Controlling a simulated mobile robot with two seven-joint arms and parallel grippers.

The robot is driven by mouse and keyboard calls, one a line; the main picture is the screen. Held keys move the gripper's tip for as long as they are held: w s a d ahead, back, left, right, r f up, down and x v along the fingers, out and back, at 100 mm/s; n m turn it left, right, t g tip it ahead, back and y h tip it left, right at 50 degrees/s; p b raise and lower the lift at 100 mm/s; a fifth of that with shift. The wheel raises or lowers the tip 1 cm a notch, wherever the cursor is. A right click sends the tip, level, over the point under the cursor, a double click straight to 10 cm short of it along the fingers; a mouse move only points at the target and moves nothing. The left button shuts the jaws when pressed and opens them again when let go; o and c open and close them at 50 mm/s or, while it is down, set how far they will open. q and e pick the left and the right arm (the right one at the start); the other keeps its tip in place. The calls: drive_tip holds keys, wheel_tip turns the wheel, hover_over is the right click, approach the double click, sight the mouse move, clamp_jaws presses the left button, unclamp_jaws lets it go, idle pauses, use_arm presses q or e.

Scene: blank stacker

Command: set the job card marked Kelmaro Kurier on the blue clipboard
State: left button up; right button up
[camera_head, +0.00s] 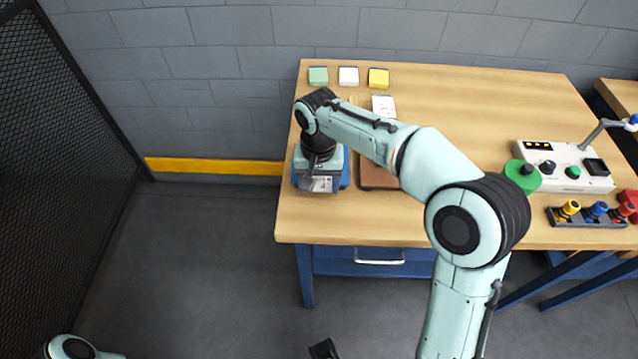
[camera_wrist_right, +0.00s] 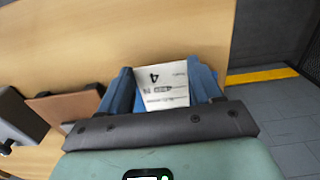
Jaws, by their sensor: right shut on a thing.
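My right gripper (camera_head: 322,176) is shut on a white job card (camera_head: 323,185) at the table's left front. The card also shows in the right wrist view (camera_wrist_right: 162,86), with a large 4 and small print too blurred to read. The blue clipboard (camera_head: 346,172) lies under the gripper and card, showing on both sides of them; it also shows in the wrist view (camera_wrist_right: 206,84). I cannot tell whether the card touches it. A dark part at the bottom edge of the head view may be my left gripper (camera_head: 324,350); its jaws cannot be made out.
A brown clipboard (camera_head: 378,177) lies right of the blue one, partly behind my arm. Another white card (camera_head: 383,106) lies farther back. Green (camera_head: 318,76), white (camera_head: 348,76) and yellow (camera_head: 379,78) pads line the back. A control box (camera_head: 562,166) stands right.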

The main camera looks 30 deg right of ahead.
drive_tip(key=shift+f, duration=0.2)
drive_tip(key=shift+f, duration=0.15)
drive_tip(key=o, duration=1)
wheel_tip(320, 180, up, 12)
drive_tip(key=p, duration=0.2)
drive_tip(key=shift+r+p, duration=0.25)
drive_tip(key=shift+p, duration=0.15)
